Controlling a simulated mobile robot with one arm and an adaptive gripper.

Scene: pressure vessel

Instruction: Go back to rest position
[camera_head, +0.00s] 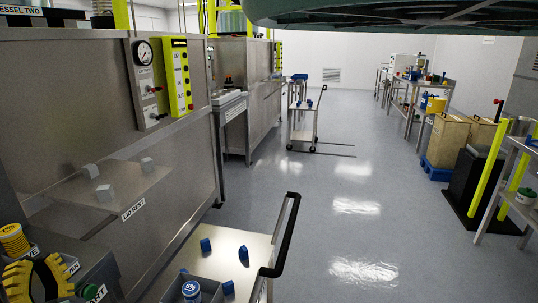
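My gripper does not show in the body camera view, so its pose and anything it might hold are hidden. A steel vessel cabinet (75,85) fills the left side, with a pressure gauge (144,53) and a yellow button panel (179,75) on its face. A shelf labelled LID REST (135,195) juts from it, with several small grey blocks on and beside it. At the bottom left are curved yellow and black pieces (38,278) and a yellow ribbed cylinder (14,241) near partly cut-off labels.
A cart (235,258) with a black handle and small blue items stands close in front. Another cart (303,120) stands farther back. Benches and yellow posts (487,170) line the right. The middle floor (350,200) is clear. A large dark rounded shape (400,12) overhangs the top right.

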